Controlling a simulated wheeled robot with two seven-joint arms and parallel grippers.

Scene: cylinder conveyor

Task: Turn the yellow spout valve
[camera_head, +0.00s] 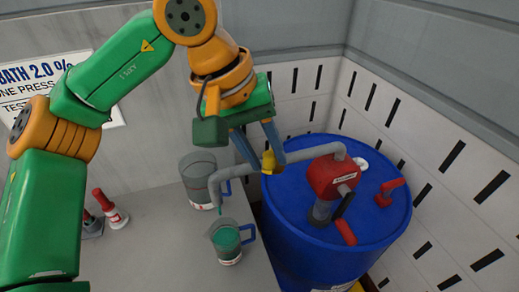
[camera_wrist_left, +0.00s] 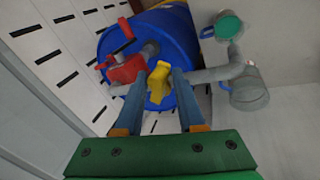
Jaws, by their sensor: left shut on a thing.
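The yellow spout valve (camera_head: 268,161) sits on the grey spout pipe (camera_head: 310,152), which runs from a red pump head (camera_head: 330,178) and bends down at its left end. My left gripper (camera_head: 260,145) is at the valve, its blue fingers reaching down on either side of it. In the left wrist view the yellow valve (camera_wrist_left: 158,84) shows between the fingers (camera_wrist_left: 171,78), which are shut on it. A jug with green liquid (camera_head: 227,240) stands under the spout's end, and a thin green stream shows there. My right gripper is not in view.
A blue drum (camera_head: 285,225) carries the pump and a red handle (camera_head: 390,190). A second clear jug (camera_head: 198,170) stands behind the spout on the grey table (camera_head: 160,250). Slotted white walls close off the right side.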

